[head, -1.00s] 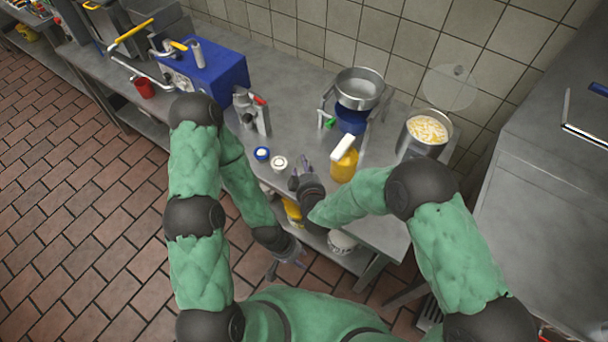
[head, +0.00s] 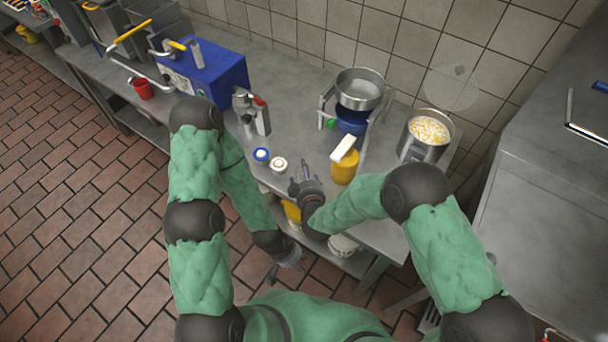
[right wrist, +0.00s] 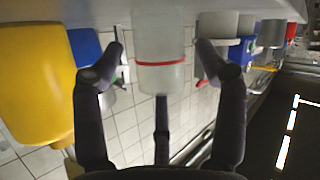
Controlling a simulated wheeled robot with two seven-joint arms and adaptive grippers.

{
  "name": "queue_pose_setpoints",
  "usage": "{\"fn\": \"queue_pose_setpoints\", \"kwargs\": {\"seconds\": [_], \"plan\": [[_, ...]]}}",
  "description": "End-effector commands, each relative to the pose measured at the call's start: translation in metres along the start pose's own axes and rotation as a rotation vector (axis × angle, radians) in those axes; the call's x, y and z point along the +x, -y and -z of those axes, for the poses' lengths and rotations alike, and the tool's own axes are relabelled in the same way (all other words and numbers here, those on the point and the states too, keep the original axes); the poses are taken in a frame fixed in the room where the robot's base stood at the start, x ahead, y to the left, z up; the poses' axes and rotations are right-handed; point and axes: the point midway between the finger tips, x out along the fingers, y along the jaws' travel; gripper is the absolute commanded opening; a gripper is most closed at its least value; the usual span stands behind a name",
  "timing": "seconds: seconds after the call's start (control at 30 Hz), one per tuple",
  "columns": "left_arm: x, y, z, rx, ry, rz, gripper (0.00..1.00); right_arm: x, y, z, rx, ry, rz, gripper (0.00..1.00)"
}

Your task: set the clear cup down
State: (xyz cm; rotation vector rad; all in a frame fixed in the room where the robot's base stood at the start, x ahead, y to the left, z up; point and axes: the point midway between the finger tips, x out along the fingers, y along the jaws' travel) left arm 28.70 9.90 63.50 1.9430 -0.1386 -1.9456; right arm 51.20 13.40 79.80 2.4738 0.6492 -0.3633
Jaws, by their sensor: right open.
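A clear, whitish cup (right wrist: 160,60) with a red band shows in the right wrist view, which looks upside down. Its base meets the grey tabletop at the top of that picture. My right gripper (right wrist: 162,62) is open, with a finger on each side of the cup and a visible gap on both sides. In the head view my right gripper (head: 305,175) is over the table's front edge, and I cannot make out the cup there. My left gripper (head: 286,264) hangs low in front of the table, away from the cup; its finger opening is unclear.
A yellow bottle (head: 344,167) stands close right of my right gripper. Blue-lidded (head: 261,154) and white-lidded (head: 279,164) containers stand to its left. Behind are a metal pot on a stand (head: 359,90) and a filled pot (head: 427,133). The tabletop between these is partly free.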

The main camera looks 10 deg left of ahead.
Motion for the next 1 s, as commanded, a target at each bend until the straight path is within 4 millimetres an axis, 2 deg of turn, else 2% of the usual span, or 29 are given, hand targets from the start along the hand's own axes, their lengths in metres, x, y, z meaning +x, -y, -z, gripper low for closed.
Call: {"fn": "queue_pose_setpoints", "kwargs": {"seconds": [0.17,0.5,0.7,1.0], "plan": [[-0.006,-0.002,0.0,0.0,0.0,0.0,0.4,-0.011,-0.002,0.004,0.0,0.001,0.002,0.72],[-0.025,-0.009,-0.001,0.0,0.0,0.0,0.4,-0.077,-0.002,0.005,-0.001,-0.001,0.002,0.72],[-0.031,-0.011,-0.001,0.0,0.0,0.0,0.4,-0.108,-0.001,0.004,-0.002,-0.001,0.001,0.72],[-0.034,-0.012,-0.001,0.0,0.0,0.0,0.4,-0.121,-0.001,0.002,0.0,0.0,0.0,0.72]]}}
